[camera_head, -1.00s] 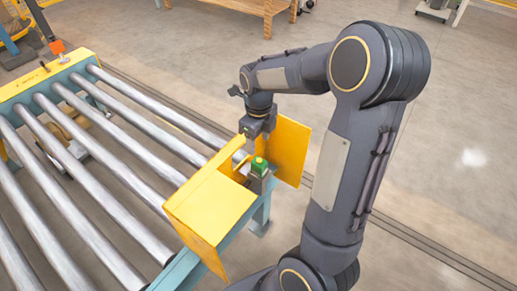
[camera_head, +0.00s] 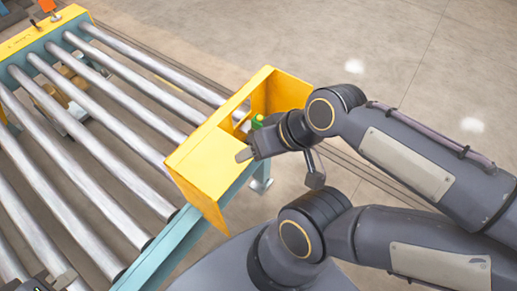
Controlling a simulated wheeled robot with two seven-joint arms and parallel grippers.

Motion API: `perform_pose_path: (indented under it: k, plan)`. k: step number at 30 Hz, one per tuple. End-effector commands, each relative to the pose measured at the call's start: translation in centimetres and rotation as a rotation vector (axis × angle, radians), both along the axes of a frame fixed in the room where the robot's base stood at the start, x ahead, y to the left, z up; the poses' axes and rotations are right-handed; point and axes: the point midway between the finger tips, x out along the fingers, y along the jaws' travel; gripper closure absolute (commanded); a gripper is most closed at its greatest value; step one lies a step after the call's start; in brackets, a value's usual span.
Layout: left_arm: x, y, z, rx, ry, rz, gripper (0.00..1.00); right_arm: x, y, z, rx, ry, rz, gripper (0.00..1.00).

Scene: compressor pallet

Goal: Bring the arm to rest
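My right arm (camera_head: 410,160) comes in from the right and is folded back, with its wrist bent toward the conveyor's end. My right gripper (camera_head: 246,153) points left, beside the yellow bracket (camera_head: 212,165) and in front of the green button (camera_head: 258,121). Its fingers show nearly edge-on, so their opening is unclear. I see nothing held in it. Part of the green button's housing is hidden behind the wrist. My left gripper (camera_head: 48,281) shows only as a dark piece at the bottom left edge, cut off by the frame.
A roller conveyor (camera_head: 115,153) with steel rollers and a teal frame fills the left. A yellow plate (camera_head: 287,92) stands upright at its near end, close to my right wrist. Bare floor (camera_head: 420,60) lies open at the upper right.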

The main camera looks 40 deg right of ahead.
Motion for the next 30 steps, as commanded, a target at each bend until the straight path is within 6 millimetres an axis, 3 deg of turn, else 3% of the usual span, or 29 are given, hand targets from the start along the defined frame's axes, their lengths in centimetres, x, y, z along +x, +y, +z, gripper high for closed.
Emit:
perform_pose_path:
  k: [10,14,17,25,27,30]
  plan:
    - [0.0,0.0,0.1,0.000,0.000,0.000,1.00,-0.2,0.2,0.0,-0.018,-0.019,0.036,0.46]
    - [0.0,0.0,1.4,0.000,0.000,0.000,1.00,-0.2,0.1,1.4,-0.018,-0.020,0.035,0.46]
    - [0.0,0.0,3.9,0.000,0.000,0.000,1.00,-0.2,0.1,3.9,-0.018,-0.020,0.035,0.46]
    - [0.0,0.0,13.6,0.000,-0.001,0.000,1.00,-0.2,0.1,13.5,-0.017,-0.019,0.034,0.46]
    - [0.0,0.0,15.4,0.000,-0.001,0.000,1.00,-0.2,0.1,15.3,-0.017,-0.019,0.034,0.46]
    - [0.0,0.0,16.4,0.000,0.000,0.000,1.00,-0.2,0.1,16.4,-0.017,-0.019,0.034,0.46]
